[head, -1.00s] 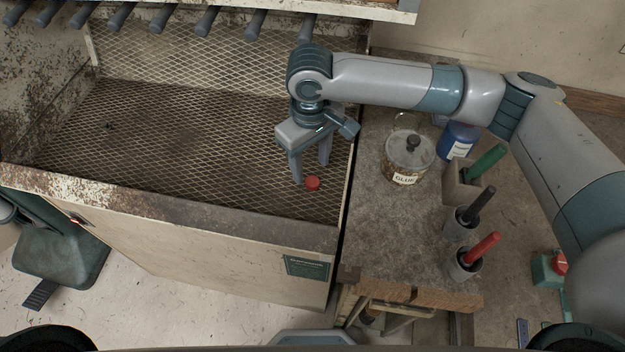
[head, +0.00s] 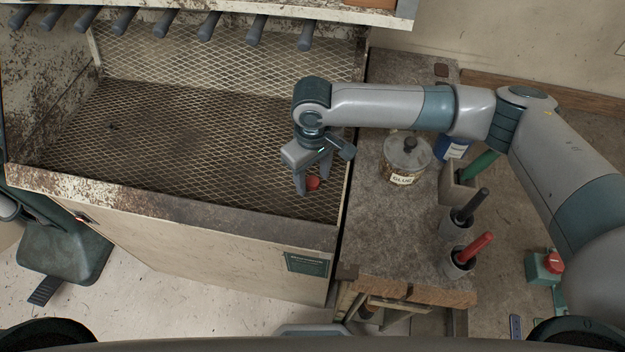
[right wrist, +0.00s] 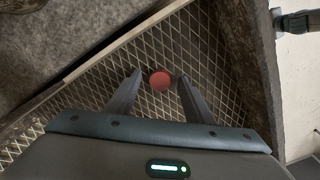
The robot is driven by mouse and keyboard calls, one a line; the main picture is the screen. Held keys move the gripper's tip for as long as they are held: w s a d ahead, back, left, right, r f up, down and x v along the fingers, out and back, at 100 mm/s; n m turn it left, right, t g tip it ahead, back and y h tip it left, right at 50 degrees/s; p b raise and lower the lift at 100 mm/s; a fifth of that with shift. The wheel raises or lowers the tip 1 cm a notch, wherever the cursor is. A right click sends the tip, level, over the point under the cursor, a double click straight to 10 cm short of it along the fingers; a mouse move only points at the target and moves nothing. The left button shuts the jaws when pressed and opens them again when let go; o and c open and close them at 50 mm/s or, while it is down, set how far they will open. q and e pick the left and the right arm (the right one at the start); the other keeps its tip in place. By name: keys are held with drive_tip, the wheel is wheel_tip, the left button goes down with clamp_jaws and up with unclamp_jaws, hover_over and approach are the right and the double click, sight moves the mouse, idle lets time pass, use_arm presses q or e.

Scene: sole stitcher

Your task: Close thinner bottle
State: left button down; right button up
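A small red cap (head: 313,183) lies on the wire mesh of the bench, near its right front corner. My right gripper (head: 311,186) points down over it, with its fingers apart on either side of the cap. The right wrist view shows the cap (right wrist: 160,80) between the two open fingertips, with gaps beside it. A blue container (head: 451,149) with a white label, perhaps the thinner bottle, stands behind the glue pot. My right forearm hides its top, and the label is too small to read. My left gripper is not in view.
The glue pot (head: 407,160) with a knobbed lid stands on the grey side table (head: 385,240). Holders with green (head: 483,164), black (head: 470,206) and red (head: 474,247) handles line its right side. The mesh (head: 200,140) left of the gripper is mostly clear.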

sight(314, 182)
drive_tip(key=c, duration=1)
drive_tip(key=shift+r, duration=0.15)
drive_tip(key=shift+r+b, duration=0.5)
drive_tip(key=shift+r, duration=0.15)
wheel_tip(314, 182, up, 2)
drive_tip(key=shift+d+r+b, duration=0.15)
drive_tip(key=shift+r+b, duration=0.1)
drive_tip(key=shift+b, duration=0.35)
drive_tip(key=s+d+r+b, duration=0.1)
drive_tip(key=s+d+r, duration=0.1)
drive_tip(key=d, duration=0.1)
drive_tip(key=s+d+r+b, duration=0.1)
drive_tip(key=s+d+r, duration=0.1)
drive_tip(key=d, duration=0.1)
drive_tip(key=s+d+r, duration=0.2)
drive_tip(key=d+r, duration=0.1)
drive_tip(key=shift+s+d+b, duration=0.2)
drive_tip(key=shift+s+b, duration=0.05)
drive_tip(key=shift+b, duration=0.15)
